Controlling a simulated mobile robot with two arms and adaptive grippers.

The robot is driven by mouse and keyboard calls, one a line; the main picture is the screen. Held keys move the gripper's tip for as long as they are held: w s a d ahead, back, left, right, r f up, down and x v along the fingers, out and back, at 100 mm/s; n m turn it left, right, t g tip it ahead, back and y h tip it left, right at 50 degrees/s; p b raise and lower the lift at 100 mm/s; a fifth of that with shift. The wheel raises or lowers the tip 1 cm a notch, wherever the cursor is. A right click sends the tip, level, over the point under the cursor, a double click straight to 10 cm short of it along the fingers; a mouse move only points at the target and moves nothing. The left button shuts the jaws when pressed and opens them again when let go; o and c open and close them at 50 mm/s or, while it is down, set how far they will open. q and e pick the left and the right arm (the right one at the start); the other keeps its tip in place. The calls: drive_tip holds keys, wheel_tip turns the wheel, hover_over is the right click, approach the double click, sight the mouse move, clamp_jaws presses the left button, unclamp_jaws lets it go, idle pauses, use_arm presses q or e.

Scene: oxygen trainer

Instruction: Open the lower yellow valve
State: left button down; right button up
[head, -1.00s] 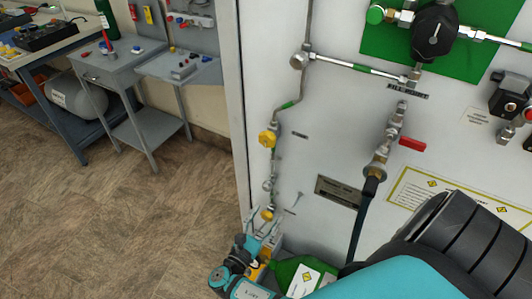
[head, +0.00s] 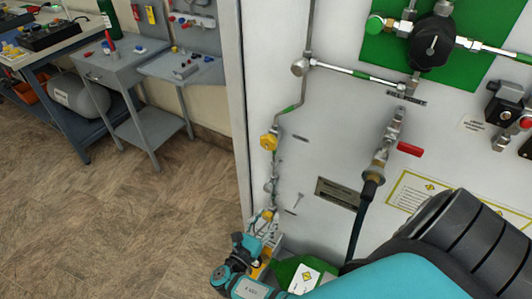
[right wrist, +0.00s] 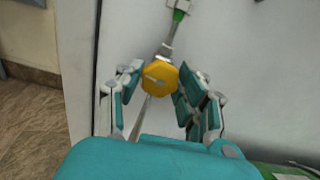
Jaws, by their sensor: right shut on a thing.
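The lower yellow valve (head: 267,214) is a small yellow knob on the thin pipe low on the white panel. In the right wrist view its yellow hexagonal knob (right wrist: 158,78) sits between my fingers, with a light pointer mark on its face. My right gripper (head: 262,222) is shut on this knob, one finger on each side (right wrist: 160,75). The fingers partly hide the knob in the head view. The upper yellow valve (head: 268,142) is higher on the same pipe, apart from the gripper. My left gripper is not in view.
A hose fitting with a red lever (head: 409,149) is to the right on the panel (head: 330,140). A green cylinder (head: 287,270) is low beside my right arm. A grey side table (head: 115,65) stands at the left, with open floor before it.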

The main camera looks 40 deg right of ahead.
drive_tip(key=shift+r+n+p, duration=0.1)
drive_tip(key=shift+n+p, duration=0.95)
drive_tip(key=shift+n, duration=1.15)
drive_tip(key=o, duration=1.1)
drive_tip(key=shift+o, duration=0.2)
wheel_tip(320, 180, up, 10)
